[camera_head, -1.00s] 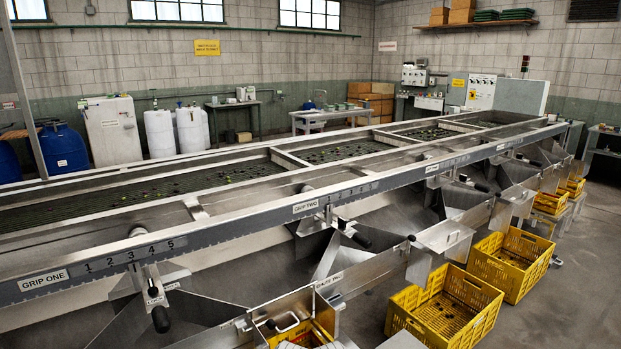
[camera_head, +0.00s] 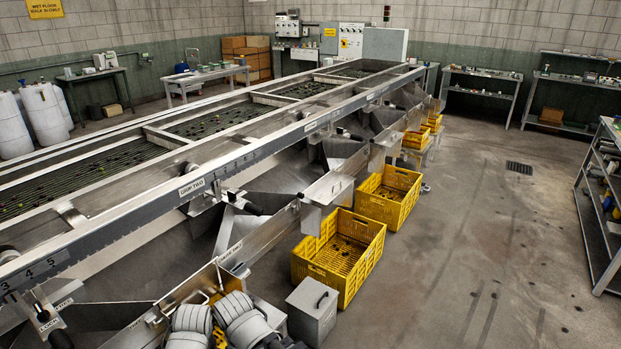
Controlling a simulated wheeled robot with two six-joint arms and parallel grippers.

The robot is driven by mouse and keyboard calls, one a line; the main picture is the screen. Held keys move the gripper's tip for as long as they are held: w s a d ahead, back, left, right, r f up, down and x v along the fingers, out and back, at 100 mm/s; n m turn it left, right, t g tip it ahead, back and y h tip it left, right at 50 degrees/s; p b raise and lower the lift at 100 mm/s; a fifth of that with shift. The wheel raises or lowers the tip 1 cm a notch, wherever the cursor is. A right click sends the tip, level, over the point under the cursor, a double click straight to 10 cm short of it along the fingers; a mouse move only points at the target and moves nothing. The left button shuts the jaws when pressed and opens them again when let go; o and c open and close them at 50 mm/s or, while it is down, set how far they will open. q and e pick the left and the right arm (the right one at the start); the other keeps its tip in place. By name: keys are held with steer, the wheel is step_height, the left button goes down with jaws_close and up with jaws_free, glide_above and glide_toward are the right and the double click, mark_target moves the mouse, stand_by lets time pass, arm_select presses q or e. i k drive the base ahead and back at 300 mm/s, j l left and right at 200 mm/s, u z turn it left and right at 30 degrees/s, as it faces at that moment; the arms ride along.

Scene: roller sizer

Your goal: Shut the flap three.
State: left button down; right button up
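The long steel sizer (camera_head: 200,165) runs from the lower left to the back, with a row of outlets along its near side. A metal flap with a handle (camera_head: 330,187) stands out at the outlet after the GRIP TWO label (camera_head: 191,188). A further metal plate (camera_head: 385,140) shows at the outlet beyond it. The flap labels are too small to read, so I cannot tell which is flap three or whether it is open. Parts of my arms show at the bottom centre, below the nearest outlet. I cannot make out either gripper's fingers.
Yellow crates stand below the outlets, one nearer (camera_head: 340,255) and one farther (camera_head: 388,196). A grey box with a handle (camera_head: 312,312) stands beside the nearest outlet. A shelf rack (camera_head: 603,205) stands at the right edge. The floor between crates and rack is clear.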

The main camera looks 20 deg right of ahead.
mark_target(325, 191)
steer(key=i+l, duration=0.2)
steer(key=i+l+u, duration=0.15)
steer(key=l, duration=0.25)
steer(key=i+l, duration=0.3)
steer(key=i+l+u, duration=0.15)
steer(key=l, duration=0.2)
steer(key=i+l, duration=0.25)
steer(key=i+l+u, duration=0.15)
steer(key=l, duration=0.25)
steer(key=i+l, duration=0.2)
steer(key=l, duration=0.15)
steer(key=i+l+u, duration=0.15)
steer(key=l, duration=0.25)
